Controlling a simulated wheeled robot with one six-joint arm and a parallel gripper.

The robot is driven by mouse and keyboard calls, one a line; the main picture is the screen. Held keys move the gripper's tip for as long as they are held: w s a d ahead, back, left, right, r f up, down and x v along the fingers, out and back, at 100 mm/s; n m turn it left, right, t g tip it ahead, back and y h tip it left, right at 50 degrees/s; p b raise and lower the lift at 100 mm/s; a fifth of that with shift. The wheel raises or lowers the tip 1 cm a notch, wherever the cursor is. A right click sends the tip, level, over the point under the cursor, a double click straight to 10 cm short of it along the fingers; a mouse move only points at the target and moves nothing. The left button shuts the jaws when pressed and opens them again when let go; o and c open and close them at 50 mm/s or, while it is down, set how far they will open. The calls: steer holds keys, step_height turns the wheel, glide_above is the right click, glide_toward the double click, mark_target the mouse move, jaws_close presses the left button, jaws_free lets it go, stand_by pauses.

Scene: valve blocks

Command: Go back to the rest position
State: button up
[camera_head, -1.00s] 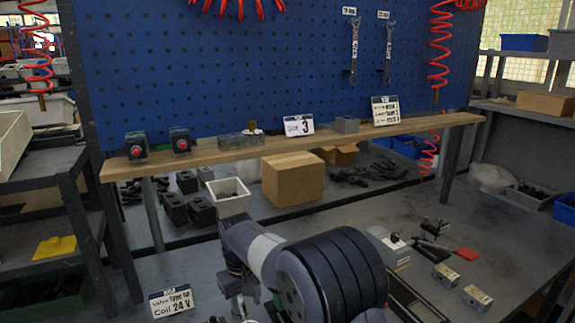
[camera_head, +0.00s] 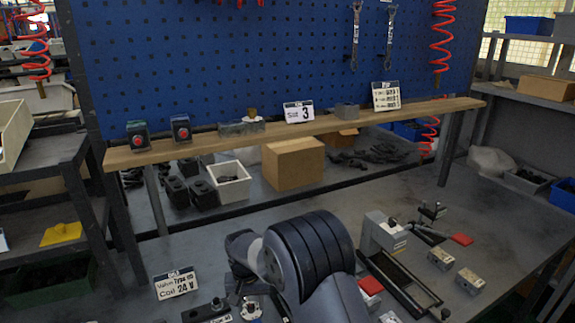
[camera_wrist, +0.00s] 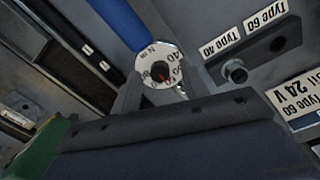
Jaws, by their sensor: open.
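My arm reaches over the front of the grey bench in the head view. My gripper shows in the wrist view (camera_wrist: 165,88), with two grey fingers apart and nothing held between them. A round white dial (camera_wrist: 148,59) marked N m, with a blue handle (camera_wrist: 118,22), lies beyond the fingers; the picture does not show how far away. In the head view the fingers are mostly hidden by my arm. A dark blue body fills the lower part of the wrist view.
A card reading Coil 24 V (camera_head: 177,285) stands left of my arm. A grey and white fixture (camera_head: 383,235) with a dark rail stands to the right, near two metal blocks (camera_head: 440,258). A wooden shelf (camera_head: 350,122) spans the back.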

steer(key=m+p, duration=0.2)
steer(key=m, duration=0.2)
steer(key=shift+r, duration=0.15)
step_height(320, 180, up, 11)
steer(key=s+b, duration=0.2)
steer(key=shift+s+d+r, duration=0.15)
steer(key=shift+s+d, duration=0.25)
